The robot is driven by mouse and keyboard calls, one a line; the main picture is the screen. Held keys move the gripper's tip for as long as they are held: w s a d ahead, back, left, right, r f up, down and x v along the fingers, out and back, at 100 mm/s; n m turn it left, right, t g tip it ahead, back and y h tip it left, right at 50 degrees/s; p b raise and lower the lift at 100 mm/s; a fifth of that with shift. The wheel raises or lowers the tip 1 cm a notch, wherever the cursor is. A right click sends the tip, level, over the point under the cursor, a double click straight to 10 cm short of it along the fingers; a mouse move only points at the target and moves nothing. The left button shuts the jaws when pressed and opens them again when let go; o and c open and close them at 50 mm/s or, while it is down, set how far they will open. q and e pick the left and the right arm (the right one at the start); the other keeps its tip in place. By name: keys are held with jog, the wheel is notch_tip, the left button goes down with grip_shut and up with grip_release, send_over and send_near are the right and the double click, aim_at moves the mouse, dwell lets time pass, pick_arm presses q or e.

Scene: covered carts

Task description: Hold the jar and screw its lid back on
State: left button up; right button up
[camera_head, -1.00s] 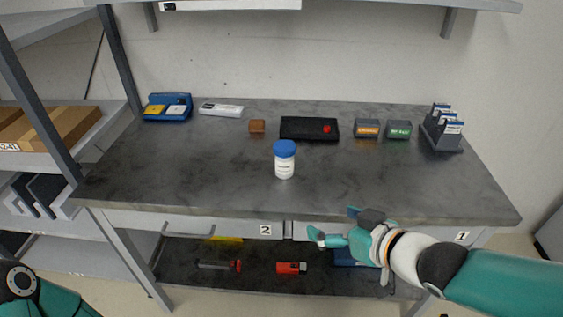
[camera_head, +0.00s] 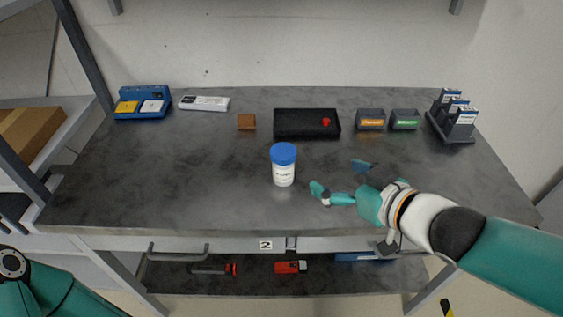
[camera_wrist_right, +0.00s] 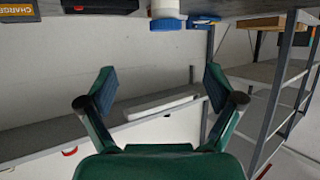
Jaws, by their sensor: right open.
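A white jar (camera_head: 284,175) with a blue lid (camera_head: 283,153) on its top stands upright near the middle of the grey table. Whether the lid is screwed tight cannot be told. My right gripper (camera_head: 339,178) is open and empty, to the right of the jar and apart from it. In the right wrist view, the blue lid (camera_wrist_right: 167,23) and part of the white jar (camera_wrist_right: 165,7) show at the top edge, beyond the spread fingers (camera_wrist_right: 158,88). Part of my left arm shows at the lower left of the head view; its gripper is out of view.
On the table (camera_head: 180,200), a brown block (camera_head: 246,122), a black tray (camera_head: 290,122) with a red piece, two small bins (camera_head: 370,120) and a rack (camera_head: 455,120) stand behind the jar. A blue device (camera_head: 142,103) is at back left. The table left of the jar is clear.

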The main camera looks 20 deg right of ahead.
jog(key=p, duration=0.2)
send_near(292, 158)
jog(key=w, duration=0.2)
jog(key=p+x, duration=0.2)
jog(key=p, duration=0.1)
jog(key=p+x, duration=0.3)
jog(key=shift+s+a+f, duration=0.2)
jog(key=shift+s+f, duration=0.1)
jog(key=shift+f, duration=0.05)
jog(key=shift+w+a+f, duration=0.15)
jog(key=shift+w+f, duration=0.1)
jog(key=shift+w, duration=0.3)
jog(key=shift+p, duration=0.3)
